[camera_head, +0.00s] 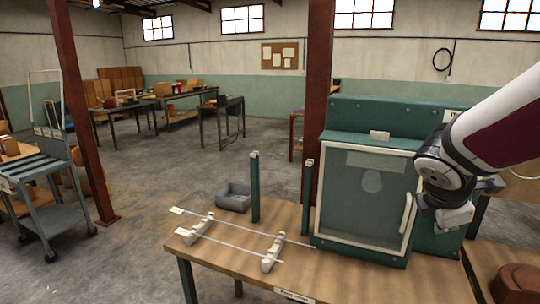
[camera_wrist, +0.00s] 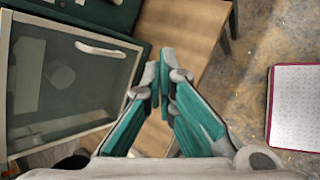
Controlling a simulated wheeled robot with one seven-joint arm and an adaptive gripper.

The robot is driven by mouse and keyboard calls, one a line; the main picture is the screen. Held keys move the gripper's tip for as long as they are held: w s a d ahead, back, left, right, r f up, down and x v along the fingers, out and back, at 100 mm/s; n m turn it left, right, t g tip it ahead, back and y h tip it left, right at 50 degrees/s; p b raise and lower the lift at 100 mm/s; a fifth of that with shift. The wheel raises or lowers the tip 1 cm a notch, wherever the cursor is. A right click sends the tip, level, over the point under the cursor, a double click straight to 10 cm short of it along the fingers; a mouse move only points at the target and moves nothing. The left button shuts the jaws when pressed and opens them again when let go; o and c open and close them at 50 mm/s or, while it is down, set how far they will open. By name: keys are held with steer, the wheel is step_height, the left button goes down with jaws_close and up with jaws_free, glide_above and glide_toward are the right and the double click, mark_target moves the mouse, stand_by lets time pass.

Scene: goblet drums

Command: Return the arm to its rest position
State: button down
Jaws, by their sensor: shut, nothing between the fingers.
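My arm comes in from the right edge of the head view, in front of the right side of a green cabinet (camera_head: 345,112) with a glazed door. Its wrist end hangs beside the white door handle (camera_head: 406,213); I cannot tell the gap between them. In the wrist view my gripper (camera_wrist: 158,82) has its two green-padded fingers together with nothing between them. The fingertips appear over the wooden table edge, right of the cabinet door and its handle (camera_wrist: 101,49). The fingers cannot be made out clearly in the head view.
A red column (camera_head: 318,80) stands behind. A grey cart (camera_head: 45,205) is at left. A red-edged panel (camera_wrist: 296,108) lies right.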

steer(key=s+a+r+m+y, duration=0.3)
steer(key=s+a+m+y, duration=0.3)
steer(key=s+a+m, duration=1)
steer(key=s, duration=0.3)
steer(key=shift+a, duration=0.15)
